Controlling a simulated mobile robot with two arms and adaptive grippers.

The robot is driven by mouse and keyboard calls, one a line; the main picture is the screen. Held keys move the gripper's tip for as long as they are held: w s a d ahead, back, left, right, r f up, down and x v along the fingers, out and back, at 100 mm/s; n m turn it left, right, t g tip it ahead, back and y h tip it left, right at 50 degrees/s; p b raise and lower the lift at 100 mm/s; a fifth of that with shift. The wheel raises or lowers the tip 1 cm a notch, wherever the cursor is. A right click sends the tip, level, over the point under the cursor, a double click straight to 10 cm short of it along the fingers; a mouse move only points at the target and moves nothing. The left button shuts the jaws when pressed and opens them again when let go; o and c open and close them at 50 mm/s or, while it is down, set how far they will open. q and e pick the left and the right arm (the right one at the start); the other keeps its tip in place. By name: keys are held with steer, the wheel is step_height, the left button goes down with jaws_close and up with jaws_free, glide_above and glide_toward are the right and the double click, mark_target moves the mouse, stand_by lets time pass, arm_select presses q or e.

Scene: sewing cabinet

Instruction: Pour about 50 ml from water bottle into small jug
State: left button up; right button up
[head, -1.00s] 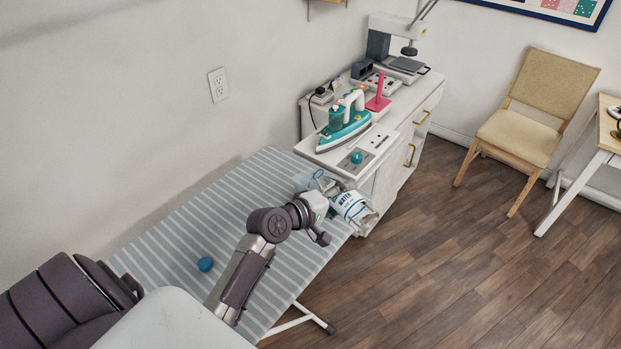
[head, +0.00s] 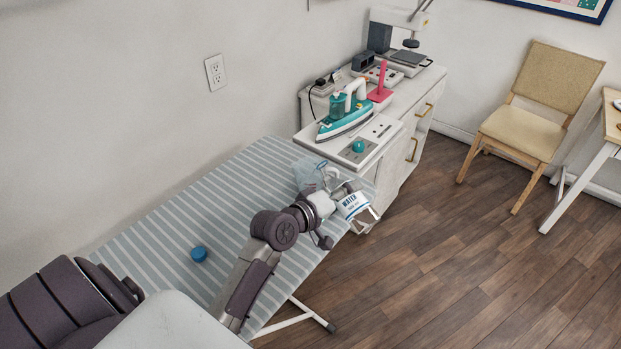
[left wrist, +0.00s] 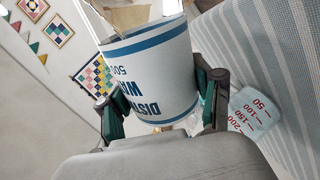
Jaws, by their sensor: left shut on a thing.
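The water bottle (head: 352,205), clear with a white and blue label, is held above the far right end of the ironing board. My left gripper (head: 340,196) is shut on it around the label. In the left wrist view the bottle (left wrist: 150,72) sits between both fingers (left wrist: 160,95), with its label print upside down and slanted. The small jug (head: 309,170) is clear and bluish, and stands on the board just left of the bottle. Its red scale marks show in the left wrist view (left wrist: 252,110). The water level in either cannot be made out. My right gripper is not in view.
A blue cap (head: 199,253) lies on the striped ironing board (head: 185,228). A white cabinet (head: 398,165) stands beyond the board, with a teal iron (head: 343,119) and a pink stand (head: 380,85).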

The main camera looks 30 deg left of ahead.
arm_select(q)
steer(key=shift+w+a+f, duration=0.1)
steer(key=shift+f, duration=0.15)
steer(key=shift+a+f+m, duration=0.15)
steer(key=shift+f+m, duration=0.3)
steer(key=shift+m, duration=0.05)
steer(key=shift+a+r+m, duration=0.2)
steer(key=shift+r+m, duration=0.1)
steer(key=shift+r, duration=0.15)
steer(key=shift+w+f, duration=0.1)
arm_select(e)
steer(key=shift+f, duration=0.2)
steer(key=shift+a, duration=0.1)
arm_select(q)
steer(key=shift+y, duration=0.3)
